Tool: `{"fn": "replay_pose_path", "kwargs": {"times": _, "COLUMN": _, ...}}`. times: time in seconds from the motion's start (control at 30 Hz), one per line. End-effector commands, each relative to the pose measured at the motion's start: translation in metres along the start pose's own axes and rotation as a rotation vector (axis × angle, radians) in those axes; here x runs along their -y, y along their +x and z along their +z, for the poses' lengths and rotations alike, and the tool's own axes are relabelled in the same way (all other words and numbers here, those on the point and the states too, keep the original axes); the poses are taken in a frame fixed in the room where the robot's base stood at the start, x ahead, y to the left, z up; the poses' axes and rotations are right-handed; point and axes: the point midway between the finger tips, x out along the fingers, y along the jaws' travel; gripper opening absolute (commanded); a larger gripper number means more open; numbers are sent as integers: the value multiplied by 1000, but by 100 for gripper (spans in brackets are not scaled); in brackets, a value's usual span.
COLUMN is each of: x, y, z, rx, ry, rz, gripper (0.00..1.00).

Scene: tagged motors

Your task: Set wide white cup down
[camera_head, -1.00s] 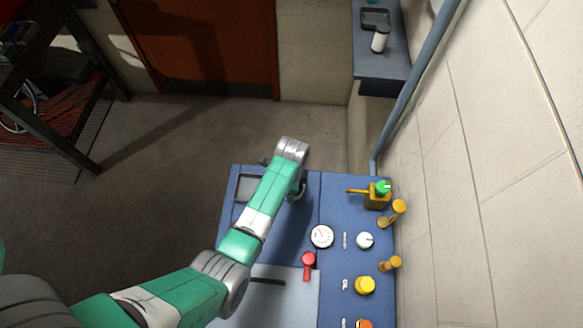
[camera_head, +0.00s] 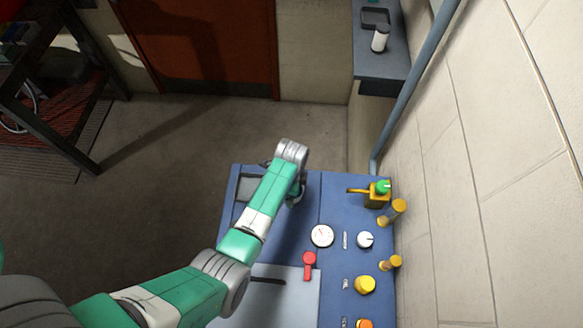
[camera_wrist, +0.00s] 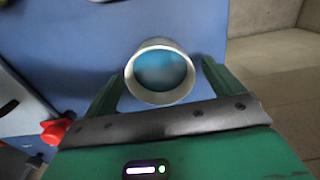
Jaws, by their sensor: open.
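The wide white cup (camera_wrist: 158,98) shows in the wrist view with its round rim toward the camera and a blue inside. It appears to stand on the blue panel top (camera_wrist: 70,40). My gripper (camera_wrist: 163,78) is open, with one green finger on each side of the cup. A narrow gap seems to show beside each finger; contact lower down is hidden. In the head view my arm's end hangs over the far part of the blue panel (camera_head: 333,195), and the cup is hidden beneath it.
A red lever (camera_head: 309,262), a dial gauge (camera_head: 321,236), a white knob (camera_head: 365,240) and a yellow knob (camera_head: 365,285) stand on the panel. A yellow block with a green knob (camera_head: 383,187) is near the wall. A white canister (camera_head: 380,38) stands on the far shelf (camera_head: 385,65).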

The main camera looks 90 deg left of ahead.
Motion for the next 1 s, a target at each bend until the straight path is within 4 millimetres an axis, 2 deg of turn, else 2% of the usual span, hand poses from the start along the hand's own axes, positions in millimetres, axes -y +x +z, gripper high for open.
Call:
{"fn": "replay_pose_path", "kwargs": {"times": 0.2, "x": 1, "y": -57, "z": 0, "rx": -2, "ry": 0, "rz": -5, "gripper": 92}}
{"fn": "replay_pose_path", "kwargs": {"times": 0.4, "x": 1, "y": -96, "z": 0, "rx": -1, "ry": 0, "rz": -3, "gripper": 92}}
{"fn": "replay_pose_path", "kwargs": {"times": 0.6, "x": 0, "y": -109, "z": 0, "rx": 0, "ry": 0, "rz": 0, "gripper": 92}}
{"fn": "replay_pose_path", "kwargs": {"times": 1.0, "x": 0, "y": -110, "z": 0, "rx": 0, "ry": 0, "rz": 0, "gripper": 92}}
